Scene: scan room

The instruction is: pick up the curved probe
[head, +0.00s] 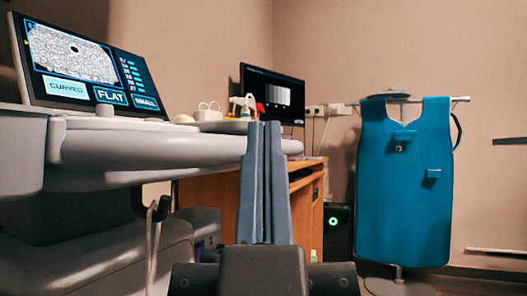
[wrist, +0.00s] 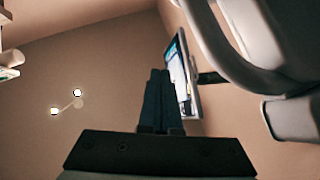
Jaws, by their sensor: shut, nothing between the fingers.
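My gripper (head: 264,124) points up in the middle of the head view, its two blue-grey fingers together and nothing between them. The fingers also show in the wrist view (wrist: 160,74). I cannot make out the curved probe for certain in either view. The ultrasound machine's screen (head: 75,52) shows the labels CURVED, FLAT and SMALL, with CURVED lit brighter. A white piece with two loops (head: 208,112) and a small white and orange-red item (head: 246,104) show behind the console's edge, too small to identify. A white cable (head: 153,235) hangs by a dark hook under the console.
The grey console (head: 150,147) juts out left of my fingers and partly passes behind them. A wooden desk (head: 306,205) with a monitor (head: 272,92) stands behind. A blue apron (head: 403,190) hangs at right. In the wrist view, grey machine parts (wrist: 290,117) fill the right.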

